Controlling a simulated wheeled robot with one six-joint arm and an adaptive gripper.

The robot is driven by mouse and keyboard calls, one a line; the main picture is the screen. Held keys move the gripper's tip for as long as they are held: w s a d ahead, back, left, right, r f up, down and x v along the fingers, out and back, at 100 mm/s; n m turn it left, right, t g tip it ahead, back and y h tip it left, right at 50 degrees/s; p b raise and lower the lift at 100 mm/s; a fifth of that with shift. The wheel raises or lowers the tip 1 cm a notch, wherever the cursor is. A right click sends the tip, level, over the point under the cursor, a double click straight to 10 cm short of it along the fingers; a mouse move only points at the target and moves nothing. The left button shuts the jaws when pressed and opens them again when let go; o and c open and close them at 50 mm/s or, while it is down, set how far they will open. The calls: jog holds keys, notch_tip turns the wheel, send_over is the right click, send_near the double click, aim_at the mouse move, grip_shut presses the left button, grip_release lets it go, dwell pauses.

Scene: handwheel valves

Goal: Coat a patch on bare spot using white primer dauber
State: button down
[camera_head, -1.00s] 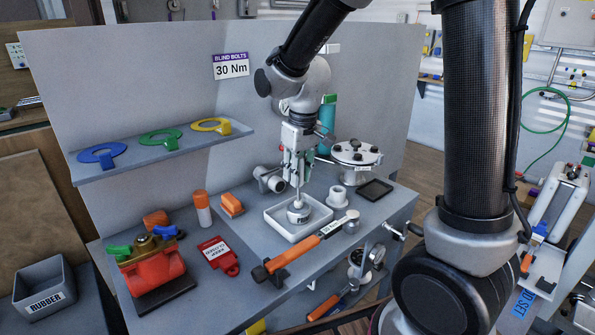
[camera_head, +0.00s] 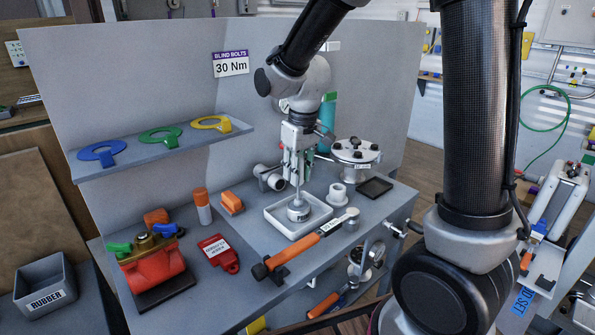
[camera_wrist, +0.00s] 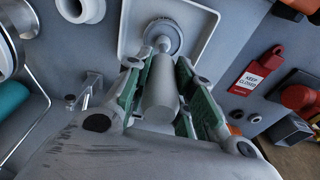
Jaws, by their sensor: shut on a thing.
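My gripper (camera_head: 298,178) points straight down over the white tray (camera_head: 271,217) on the bench. It is shut on the pale grey handle of the dauber, whose handle (camera_wrist: 160,85) shows between the green-lined fingers in the wrist view. The dauber's lower end meets a small round labelled pot (camera_head: 298,210) inside the tray. The pot also shows in the wrist view (camera_wrist: 164,33). I cannot tell whether the dauber tip is inside the pot or joined to it. I cannot make out a bare spot in either view.
An orange-handled torque wrench (camera_head: 294,258) lies in front of the tray. A white flanged cup (camera_head: 338,195) and a black tray (camera_head: 375,188) stand right. A bolted flange (camera_head: 357,155) is behind. A red valve (camera_head: 153,262) and red tag (camera_head: 219,253) are left.

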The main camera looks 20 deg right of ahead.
jog(key=shift+r, duration=3.5)
